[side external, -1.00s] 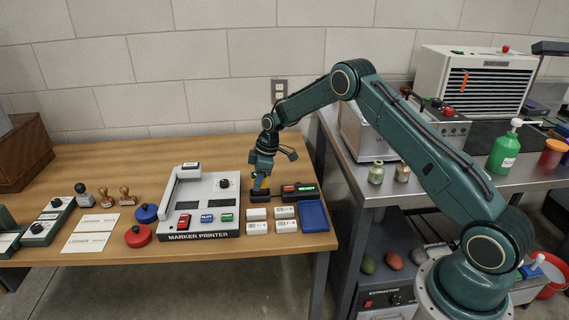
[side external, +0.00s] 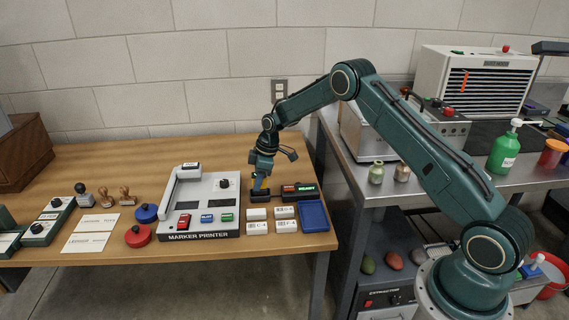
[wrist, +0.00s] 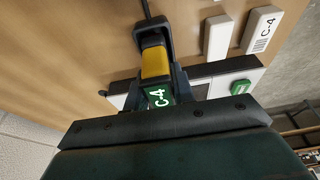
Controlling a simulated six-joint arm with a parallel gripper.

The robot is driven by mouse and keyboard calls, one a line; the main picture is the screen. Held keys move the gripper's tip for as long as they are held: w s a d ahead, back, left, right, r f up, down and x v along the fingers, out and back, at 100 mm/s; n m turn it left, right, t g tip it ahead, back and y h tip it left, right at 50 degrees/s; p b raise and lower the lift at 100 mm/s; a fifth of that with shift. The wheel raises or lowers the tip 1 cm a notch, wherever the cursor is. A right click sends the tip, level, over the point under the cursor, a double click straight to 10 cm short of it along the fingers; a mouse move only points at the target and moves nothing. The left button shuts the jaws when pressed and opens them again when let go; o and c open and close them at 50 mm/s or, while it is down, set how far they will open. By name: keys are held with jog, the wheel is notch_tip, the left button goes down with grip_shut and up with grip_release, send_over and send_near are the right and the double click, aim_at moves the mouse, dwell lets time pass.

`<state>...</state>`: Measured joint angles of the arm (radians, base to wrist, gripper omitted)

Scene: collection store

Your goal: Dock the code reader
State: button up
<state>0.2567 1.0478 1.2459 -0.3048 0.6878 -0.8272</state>
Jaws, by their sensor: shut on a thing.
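The code reader (wrist: 155,62) has a yellow body and a green face marked C-4. In the wrist view it is between my gripper's fingers, with a dark frame around its far end and a cable running up from there. My gripper (side external: 260,184) is shut on the reader, pointing down at the back right of the wooden table. A small dark dock (side external: 260,196) is directly beneath it. The reader appears to be at the dock, but the fingers hide how fully it sits.
A dark box with red and green lit panels (side external: 300,192) stands close right of the dock. The marker printer (side external: 202,205) stands left. White blocks (side external: 257,227) and a blue tray (side external: 313,216) are in front. Stamps and ink pads (side external: 146,213) lie further left.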

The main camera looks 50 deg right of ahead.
jog(key=shift+f, duration=0.55)
jog(key=o, duration=0.5)
jog(key=shift+r, duration=0.15)
jog(key=v, duration=1)
jog(key=shift+d+r, duration=0.15)
jog(key=shift+r, duration=0.15)
dwell(0.9)
jog(key=shift+s, duration=0.15)
